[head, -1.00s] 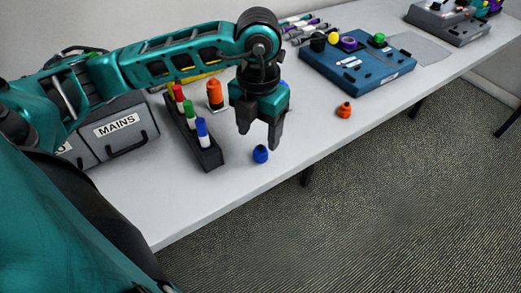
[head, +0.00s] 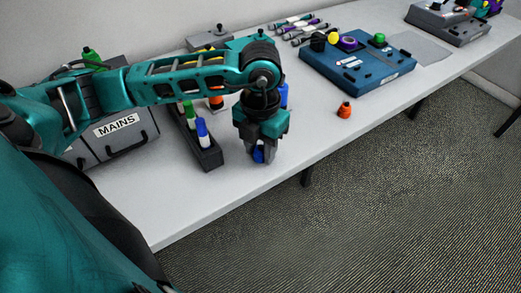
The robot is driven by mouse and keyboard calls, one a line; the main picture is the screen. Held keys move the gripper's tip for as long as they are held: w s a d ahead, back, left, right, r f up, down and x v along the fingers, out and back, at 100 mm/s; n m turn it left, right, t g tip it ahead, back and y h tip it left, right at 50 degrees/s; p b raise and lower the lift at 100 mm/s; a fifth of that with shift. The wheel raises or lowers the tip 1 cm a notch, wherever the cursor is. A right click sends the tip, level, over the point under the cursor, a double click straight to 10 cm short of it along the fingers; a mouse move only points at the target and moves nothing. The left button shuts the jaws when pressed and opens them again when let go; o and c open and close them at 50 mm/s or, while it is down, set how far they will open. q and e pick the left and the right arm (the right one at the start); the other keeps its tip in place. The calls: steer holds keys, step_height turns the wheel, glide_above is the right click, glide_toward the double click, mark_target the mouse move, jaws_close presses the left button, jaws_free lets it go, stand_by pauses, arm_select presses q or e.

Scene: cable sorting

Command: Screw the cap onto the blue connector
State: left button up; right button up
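A small blue cap (head: 258,156) is near the front edge of the table. My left gripper (head: 259,158) points down over it with a finger on either side. Whether the fingers press on the cap I cannot tell. An upright blue piece (head: 284,95), which looks like the blue connector, stands just behind my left gripper and is partly hidden by it. Another blue-topped piece (head: 202,131) stands in the black rack (head: 209,160) to the left. My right gripper is not in view.
A green-topped piece (head: 188,113) stands in the rack, and an orange one (head: 216,101) is mostly behind my arm. A grey MAINS box (head: 120,130) is at the left. An orange cap (head: 345,110) and a blue panel (head: 375,78) are to the right. The table front between is clear.

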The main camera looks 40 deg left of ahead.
mark_target(261, 146)
arm_select(q)
steer(key=c, duration=0.6)
step_height(261, 146, up, 20)
steer(key=p, duration=0.2)
steer(key=shift+p, duration=0.4)
